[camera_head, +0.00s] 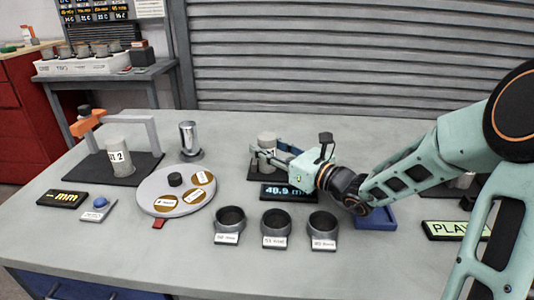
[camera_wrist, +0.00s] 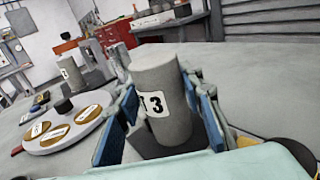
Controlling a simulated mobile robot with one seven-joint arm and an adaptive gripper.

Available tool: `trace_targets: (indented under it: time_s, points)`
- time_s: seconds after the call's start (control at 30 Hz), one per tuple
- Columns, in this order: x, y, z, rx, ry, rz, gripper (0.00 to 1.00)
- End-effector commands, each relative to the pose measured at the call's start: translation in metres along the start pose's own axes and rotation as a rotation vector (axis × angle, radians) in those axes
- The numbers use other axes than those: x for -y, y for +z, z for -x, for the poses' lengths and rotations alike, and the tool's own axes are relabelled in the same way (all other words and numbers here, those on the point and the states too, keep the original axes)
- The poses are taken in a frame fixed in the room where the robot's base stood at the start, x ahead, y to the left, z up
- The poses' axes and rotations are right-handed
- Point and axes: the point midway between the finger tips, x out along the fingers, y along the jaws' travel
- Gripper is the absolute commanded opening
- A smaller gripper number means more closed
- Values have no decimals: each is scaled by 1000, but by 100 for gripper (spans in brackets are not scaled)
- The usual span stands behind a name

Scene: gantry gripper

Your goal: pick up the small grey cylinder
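A grey concrete-like cylinder marked 3 (camera_wrist: 163,95) stands upright on a dark base in the wrist view. In the head view its top (camera_head: 267,139) shows behind my gripper. My gripper (camera_head: 274,156) is spread, with one blue-padded finger on each side of this cylinder in the wrist view (camera_wrist: 160,118). I cannot tell whether either pad touches it. A similar cylinder marked 2 (camera_head: 120,157) stands under a grey and orange gantry frame (camera_head: 150,135) at the left. Another grey cylinder (camera_head: 463,180) is mostly hidden behind my arm at the right.
A round grey turntable (camera_head: 150,200) holds brown discs and a small black knob. A shiny metal cylinder (camera_head: 189,141) stands behind it. Dark cups (camera_head: 275,222) line the front, near a display (camera_head: 287,192). A blue tray (camera_head: 377,219) lies under my arm. The front table edge is clear.

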Motion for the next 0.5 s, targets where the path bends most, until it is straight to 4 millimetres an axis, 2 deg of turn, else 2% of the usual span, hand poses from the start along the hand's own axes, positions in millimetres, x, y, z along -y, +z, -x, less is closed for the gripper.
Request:
trace_targets:
  time_s: [0.03,0.27,0.5]
  points:
    - [0,0,0,0,0,0,27]
    - [0,0,0,0,0,0,1]
    - [0,1,0,3,0,1,0]
